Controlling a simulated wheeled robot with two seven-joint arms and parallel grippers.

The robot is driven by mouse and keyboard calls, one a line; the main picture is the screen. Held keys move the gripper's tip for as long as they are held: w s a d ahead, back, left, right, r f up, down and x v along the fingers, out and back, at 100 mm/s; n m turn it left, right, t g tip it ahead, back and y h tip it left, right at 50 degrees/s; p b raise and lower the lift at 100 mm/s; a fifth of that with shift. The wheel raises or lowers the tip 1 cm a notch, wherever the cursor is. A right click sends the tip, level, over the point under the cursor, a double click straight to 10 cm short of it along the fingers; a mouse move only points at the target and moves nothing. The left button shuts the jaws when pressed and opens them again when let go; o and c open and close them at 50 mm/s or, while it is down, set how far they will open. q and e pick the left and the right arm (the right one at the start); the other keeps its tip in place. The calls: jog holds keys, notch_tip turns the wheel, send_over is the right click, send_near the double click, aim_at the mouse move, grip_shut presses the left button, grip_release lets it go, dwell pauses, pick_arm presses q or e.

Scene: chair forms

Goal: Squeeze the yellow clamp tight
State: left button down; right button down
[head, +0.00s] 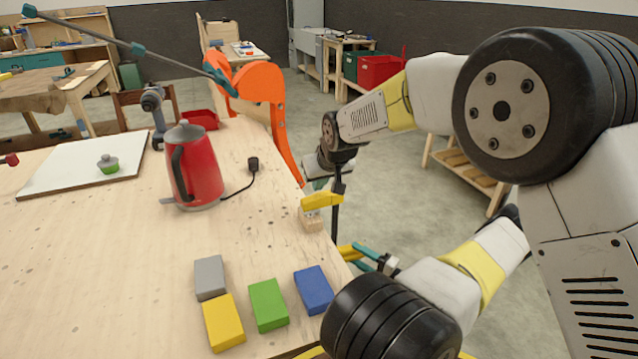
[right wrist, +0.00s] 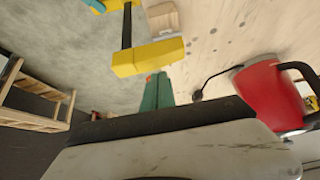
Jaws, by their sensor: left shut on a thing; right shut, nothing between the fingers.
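The yellow clamp (head: 322,201) stands at the table's right edge, with its dark bar (head: 336,215) upright. Its upper yellow jaw is over a small wooden block (head: 311,222); contact is unclear. The jaw also shows in the right wrist view (right wrist: 148,57). My left gripper (head: 361,254) is shut on the clamp's lower yellow part (head: 347,252), beyond the table edge. My right gripper (head: 313,186) is shut and empty just beyond the upper jaw. Its teal fingers (right wrist: 157,88) show close to the jaw in the right wrist view; whether they touch it is unclear.
A red kettle (head: 196,170) with a black cord stands left of the clamp. Grey (head: 209,277), yellow (head: 223,322), green (head: 268,304) and blue (head: 314,289) blocks lie at the front. Open tabletop lies between kettle and blocks.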

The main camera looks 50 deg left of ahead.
pick_arm(q)
jog(key=shift+f, duration=0.5)
dwell(1.9)
pick_arm(e)
jog(key=shift+s, duration=0.1)
jog(key=shift+s+a, duration=0.1)
jog(key=shift+s, duration=0.15)
jog(key=shift+f, duration=1.3)
dwell(1.3)
